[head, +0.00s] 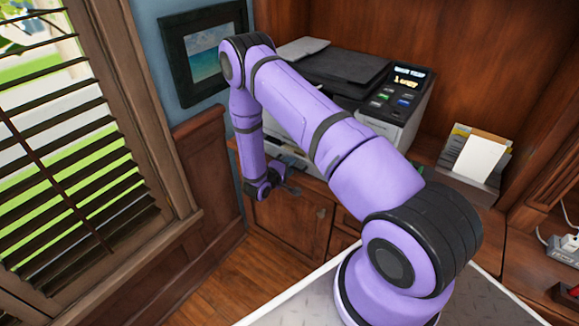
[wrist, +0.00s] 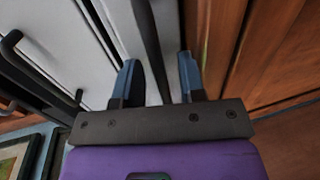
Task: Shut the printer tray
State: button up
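The printer (head: 345,68), grey and white with a dark lid, stands on the wooden cabinet, partly hidden behind my arm. A pale piece low at its front, seemingly the tray (head: 287,154), shows in the head view beside my arm; how far out it is I cannot tell. My gripper (head: 286,190) hangs low in front of the printer. In the wrist view my gripper (wrist: 160,78) has its two blue fingers apart. A dark bar (wrist: 149,45) runs between or behind them, with pale printer panels (wrist: 60,50) to its left. Contact with the bar is unclear.
The cabinet doors (head: 290,220) lie below the printer. A paper holder (head: 474,158) stands to its right. A framed picture (head: 203,52) hangs on the wall, and a shuttered window (head: 60,150) is at left. Wooden floor (head: 205,285) is clear below.

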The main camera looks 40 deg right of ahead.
aim_at(297, 159)
jog(key=shift+w+d+f, duration=0.1)
jog(key=shift+w+d, duration=0.05)
jog(key=shift+d, duration=0.25)
grip_shut()
jog(key=shift+r+x, duration=0.25)
jog(key=shift+x, duration=0.85)
jog(key=shift+r+x, duration=0.2)
jog(key=shift+x, duration=0.9)
grip_release()
jog(key=shift+d, duration=0.2)
jog(key=v, duration=1.1)
jog(key=shift+f, duration=0.1)
